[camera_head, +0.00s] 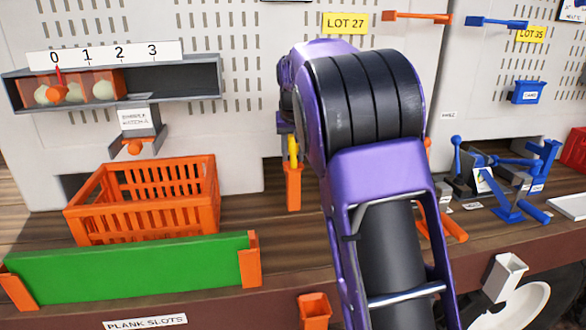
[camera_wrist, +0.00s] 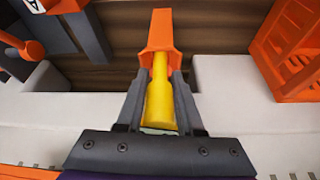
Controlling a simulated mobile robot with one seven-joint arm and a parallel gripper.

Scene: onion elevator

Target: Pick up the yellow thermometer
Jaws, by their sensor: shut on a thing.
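The yellow thermometer (camera_wrist: 160,95) is between the two grey fingers of my gripper (camera_wrist: 158,100) in the wrist view. The fingers are shut on its thick yellow body. Its far end goes into an orange holder (camera_wrist: 160,35). In the head view a short piece of the yellow thermometer (camera_head: 293,150) shows upright above the orange holder (camera_head: 293,188). There my purple and black arm hides most of my gripper, with part of it showing at the left of the arm.
An orange crate (camera_head: 150,200) stands left of the holder, behind a green plank (camera_head: 130,268). A grey shelf (camera_head: 200,75) is on the panel wall at left. Blue tools (camera_head: 505,200) lie at right. An orange cup (camera_head: 314,308) is at the front edge.

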